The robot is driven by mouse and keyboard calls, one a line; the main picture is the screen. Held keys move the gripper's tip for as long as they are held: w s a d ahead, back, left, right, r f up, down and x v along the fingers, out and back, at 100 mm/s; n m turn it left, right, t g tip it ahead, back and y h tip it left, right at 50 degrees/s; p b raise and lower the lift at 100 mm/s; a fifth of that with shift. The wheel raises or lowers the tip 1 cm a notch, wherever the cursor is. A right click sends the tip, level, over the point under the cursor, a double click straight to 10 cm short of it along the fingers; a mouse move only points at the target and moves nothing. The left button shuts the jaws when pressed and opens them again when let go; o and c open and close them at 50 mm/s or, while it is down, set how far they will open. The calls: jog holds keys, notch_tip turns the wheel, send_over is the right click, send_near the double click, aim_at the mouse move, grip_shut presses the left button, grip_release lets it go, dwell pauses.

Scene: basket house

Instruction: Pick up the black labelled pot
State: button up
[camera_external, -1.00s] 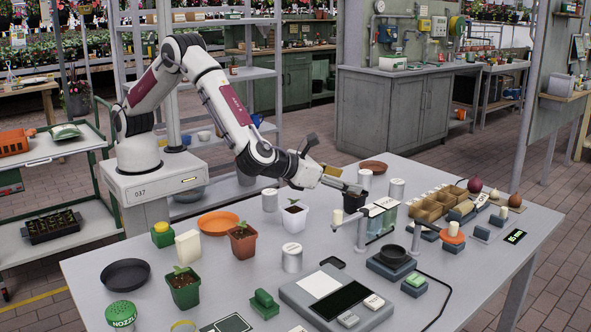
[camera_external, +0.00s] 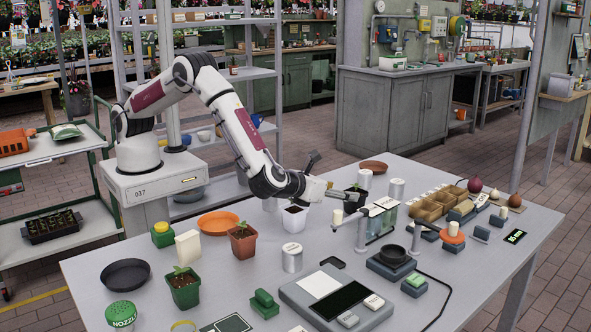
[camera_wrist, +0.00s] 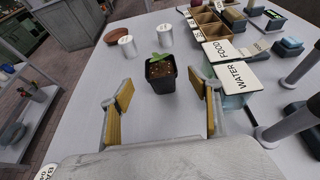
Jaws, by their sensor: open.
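The black pot (camera_external: 351,204) stands upright on the grey table, with a small green seedling in dark soil. In the wrist view the black pot (camera_wrist: 161,79) is ahead of my gripper, in line with the gap between its fingers. I cannot make out a label on it. My gripper (camera_wrist: 166,102) is open and empty, its two yellow-padded fingers apart on either side of the gap. In the external view my gripper (camera_external: 338,194) is low above the table, just left of the pot and partly in front of it.
A white pot (camera_external: 295,220) stands under my wrist, with brown (camera_external: 243,242) and green pots (camera_external: 184,291) nearer left. Two white cans (camera_wrist: 126,46) are behind the black pot. A glass tank with a WATER card (camera_wrist: 232,77) stands close to the right finger.

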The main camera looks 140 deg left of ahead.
jog(key=shift+a+f, duration=0.25)
jog(key=shift+a, duration=0.3)
jog(key=shift+a, duration=0.1)
jog(key=shift+x, duration=2.5)
jog(key=c, duration=1.2)
